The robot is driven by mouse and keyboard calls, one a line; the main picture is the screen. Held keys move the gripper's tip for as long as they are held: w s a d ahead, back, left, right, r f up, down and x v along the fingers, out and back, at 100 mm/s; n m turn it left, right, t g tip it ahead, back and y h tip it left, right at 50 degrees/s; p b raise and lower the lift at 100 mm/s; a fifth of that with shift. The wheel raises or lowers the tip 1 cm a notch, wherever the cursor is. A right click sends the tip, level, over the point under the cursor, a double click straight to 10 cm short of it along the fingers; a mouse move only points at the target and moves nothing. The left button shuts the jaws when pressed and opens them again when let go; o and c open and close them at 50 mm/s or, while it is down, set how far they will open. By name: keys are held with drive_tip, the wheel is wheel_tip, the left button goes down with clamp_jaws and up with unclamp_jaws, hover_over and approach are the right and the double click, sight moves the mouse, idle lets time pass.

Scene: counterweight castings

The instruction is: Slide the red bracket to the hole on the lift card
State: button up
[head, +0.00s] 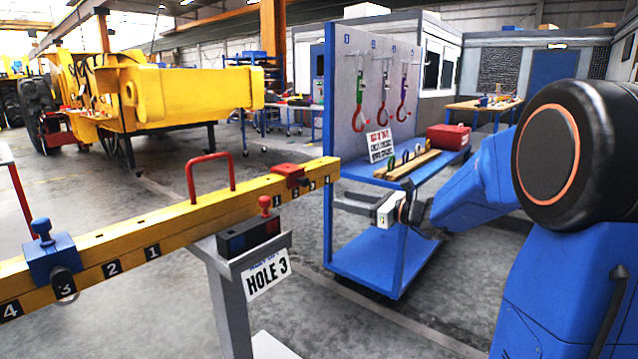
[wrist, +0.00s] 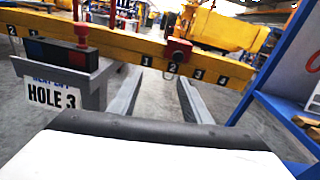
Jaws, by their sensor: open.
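The red bracket (head: 290,175) sits on the right arm of the yellow beam (head: 130,240). In the wrist view the red bracket (wrist: 179,47) is near the label 2, between 1 and 3. The lift card (head: 268,275) hangs from the grey stand and reads HOLE 3; it also shows in the wrist view (wrist: 52,95). My gripper (head: 347,203) is right of the beam's right end, apart from it. In the wrist view my gripper (wrist: 158,85) has its fingers spread, with floor between them and the bracket ahead beyond the tips.
A blue bracket (head: 52,257) sits on the beam's left arm. A red handle (head: 210,175) and a red-knobbed pin (head: 265,203) stand near the middle. A blue cart (head: 370,250) with a tool panel is at the right. Grey floor lies open below the beam.

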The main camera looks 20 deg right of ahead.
drive_tip(key=w+d+m+t, duration=0.1)
drive_tip(key=w+d+m, duration=0.1)
drive_tip(key=d, duration=0.1)
approach(307, 182)
drive_tip(key=x, duration=0.8)
drive_tip(key=shift+r, duration=0.1)
